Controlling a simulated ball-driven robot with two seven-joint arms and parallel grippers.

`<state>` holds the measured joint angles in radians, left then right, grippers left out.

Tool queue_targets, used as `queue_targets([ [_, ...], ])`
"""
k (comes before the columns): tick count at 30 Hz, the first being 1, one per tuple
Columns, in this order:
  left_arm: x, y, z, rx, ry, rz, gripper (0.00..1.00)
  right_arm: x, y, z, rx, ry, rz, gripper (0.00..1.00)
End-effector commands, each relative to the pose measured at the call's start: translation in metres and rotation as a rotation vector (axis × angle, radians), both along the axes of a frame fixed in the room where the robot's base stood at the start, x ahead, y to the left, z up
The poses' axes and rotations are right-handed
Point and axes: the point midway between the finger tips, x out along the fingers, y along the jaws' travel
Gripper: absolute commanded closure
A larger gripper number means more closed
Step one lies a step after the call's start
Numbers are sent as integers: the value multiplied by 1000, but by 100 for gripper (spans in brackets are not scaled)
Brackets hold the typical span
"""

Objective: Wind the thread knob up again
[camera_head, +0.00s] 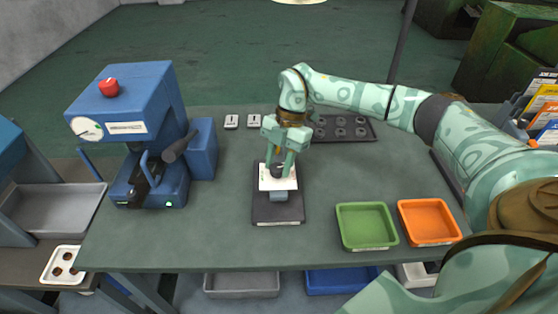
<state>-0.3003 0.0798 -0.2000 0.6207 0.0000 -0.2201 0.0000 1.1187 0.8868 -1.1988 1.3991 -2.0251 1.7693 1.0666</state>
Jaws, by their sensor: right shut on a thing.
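A small fixture with a dark base plate (277,213) and a white top (266,183) stands in the middle of the table. A dark knob (277,171) sits on its top, and I take it to be the thread knob. My right gripper (280,170) comes down from above and is shut on this knob, its fingers on either side. The fingers hide part of the knob, so I cannot tell how far it is wound. My left gripper is not in view.
A blue press machine (125,92) with a red button stands at the left of the table. A green tray (367,226) and an orange tray (429,221) sit at the front right. A dark rack (342,129) lies behind my right gripper. The table (180,240) is clear at front left.

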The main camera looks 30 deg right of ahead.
Motion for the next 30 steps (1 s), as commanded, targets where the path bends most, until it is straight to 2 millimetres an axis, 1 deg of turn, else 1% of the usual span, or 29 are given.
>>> queue_targets([
  [8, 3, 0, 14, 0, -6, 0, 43, 2, 1, 4, 0, -1, 173, 87],
  [18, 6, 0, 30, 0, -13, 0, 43, 4, 2, 4, -2, -2, 491, 87],
  [30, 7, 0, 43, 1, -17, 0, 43, 5, 4, 4, -1, -3, 873, 87],
])
